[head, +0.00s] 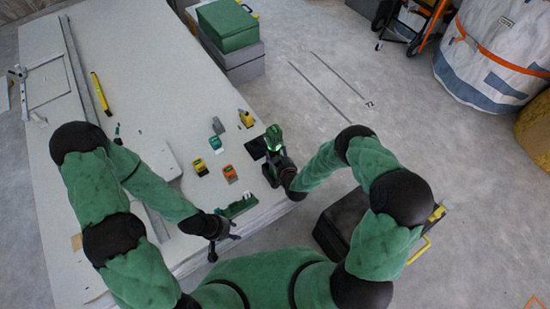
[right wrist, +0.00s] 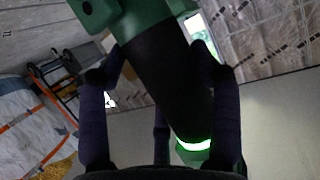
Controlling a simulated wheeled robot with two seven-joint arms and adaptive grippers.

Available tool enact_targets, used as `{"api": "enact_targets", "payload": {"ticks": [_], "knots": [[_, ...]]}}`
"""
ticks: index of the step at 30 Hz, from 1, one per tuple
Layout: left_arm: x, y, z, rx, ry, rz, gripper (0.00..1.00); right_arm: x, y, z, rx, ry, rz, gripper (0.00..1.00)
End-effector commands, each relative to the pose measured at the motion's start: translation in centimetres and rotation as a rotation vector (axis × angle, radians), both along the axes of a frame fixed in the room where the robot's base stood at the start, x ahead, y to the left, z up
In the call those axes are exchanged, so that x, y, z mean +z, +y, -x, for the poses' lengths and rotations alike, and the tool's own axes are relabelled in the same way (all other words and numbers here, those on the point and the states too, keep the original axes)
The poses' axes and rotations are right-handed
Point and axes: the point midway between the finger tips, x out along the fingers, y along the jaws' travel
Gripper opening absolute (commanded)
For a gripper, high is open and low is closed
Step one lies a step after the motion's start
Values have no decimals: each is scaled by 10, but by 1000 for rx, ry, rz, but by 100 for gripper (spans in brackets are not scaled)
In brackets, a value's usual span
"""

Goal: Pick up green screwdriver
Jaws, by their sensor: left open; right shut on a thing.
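The green screwdriver (head: 273,138) is a green and black power tool with a lit green part, near the right edge of the white table in the head view. My right gripper (head: 278,168) is shut on it. In the right wrist view its black grip (right wrist: 165,75) lies tilted between my fingers, with green at the top and a glowing green ring at the lower end. I cannot tell how far it is above the table. My left gripper (head: 222,240) is open and empty, by the table's near edge beside a green and white item (head: 240,206).
The white table (head: 160,75) holds several small tools, including a yellow level (head: 100,94), an orange item (head: 229,173) and a yellow item (head: 201,167). Green and grey boxes (head: 227,26) stand at the back. A black case (head: 343,220) is on the floor at right.

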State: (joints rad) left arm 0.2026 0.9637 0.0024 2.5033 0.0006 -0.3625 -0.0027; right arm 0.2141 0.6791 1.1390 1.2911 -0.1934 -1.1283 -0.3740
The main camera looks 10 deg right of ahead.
Motion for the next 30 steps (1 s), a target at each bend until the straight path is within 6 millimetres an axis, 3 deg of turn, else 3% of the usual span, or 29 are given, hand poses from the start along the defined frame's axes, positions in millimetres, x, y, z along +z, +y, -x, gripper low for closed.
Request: {"api": "enact_targets", "payload": {"ticks": [8, 15, 26, 30], "knots": [[4, 0, 0, 0, 0, 0, 43, 10, -1, -3, -1, -8, -1, 5], [19, 0, 0, 0, 0, 0, 43, 40, -1, -3, -2, -8, 0, 5], [57, 0, 0, 0, 0, 0, 43, 99, -1, 49, -1, -7, 0, 5], [68, 0, 0, 0, 0, 0, 43, 109, -2, 80, -3, -3, -1, 5]]}}
